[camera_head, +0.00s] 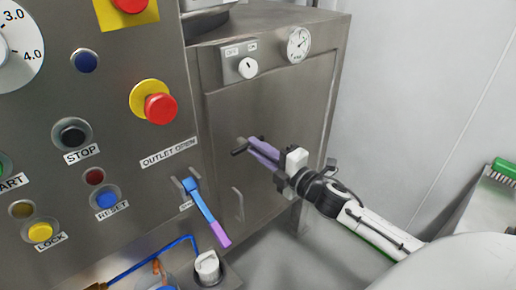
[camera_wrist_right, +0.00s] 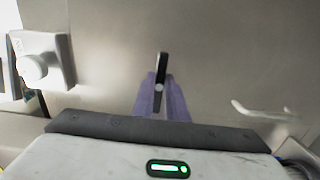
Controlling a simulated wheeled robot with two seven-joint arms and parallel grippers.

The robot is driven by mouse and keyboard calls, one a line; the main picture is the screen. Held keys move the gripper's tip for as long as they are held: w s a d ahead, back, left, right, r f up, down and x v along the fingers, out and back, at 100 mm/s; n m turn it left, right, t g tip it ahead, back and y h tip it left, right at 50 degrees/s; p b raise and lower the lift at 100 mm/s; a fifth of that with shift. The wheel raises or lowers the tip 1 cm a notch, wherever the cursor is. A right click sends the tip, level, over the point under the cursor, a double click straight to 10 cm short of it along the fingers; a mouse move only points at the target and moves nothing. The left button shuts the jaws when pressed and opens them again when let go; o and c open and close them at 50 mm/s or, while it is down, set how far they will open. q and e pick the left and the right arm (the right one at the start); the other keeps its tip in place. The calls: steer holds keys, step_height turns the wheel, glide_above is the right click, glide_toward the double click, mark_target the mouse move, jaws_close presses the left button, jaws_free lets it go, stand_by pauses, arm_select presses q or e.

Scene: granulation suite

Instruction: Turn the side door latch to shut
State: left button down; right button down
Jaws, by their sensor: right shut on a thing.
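The side door (camera_head: 280,115) is a grey metal panel on the machine's right-hand face, and it looks closed. Its latch (camera_head: 239,151) is a small dark bar near the door's left edge. My right gripper (camera_head: 259,148) reaches in from the right, and its purple fingers are shut on the latch. In the right wrist view the dark latch (camera_wrist_right: 161,66) stands out between the purple fingers (camera_wrist_right: 161,92), pointing nearly straight up the picture. The fingers hide part of the latch. My left gripper is in neither view.
A pale door handle (camera_head: 238,204) sits below the latch. A blue lever (camera_head: 203,207) with a purple end sticks out left of it. A switch box (camera_head: 240,67) and a gauge (camera_head: 298,43) sit above. A green brush (camera_head: 504,168) lies at far right.

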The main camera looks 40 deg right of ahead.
steer(key=c, duration=1.8)
jaws_free()
steer(key=shift+o, duration=0.2)
steer(key=s, duration=1)
steer(key=shift+d+b, duration=0.4)
steer(key=shift+b, duration=0.05)
steer(key=shift+s, duration=0.1)
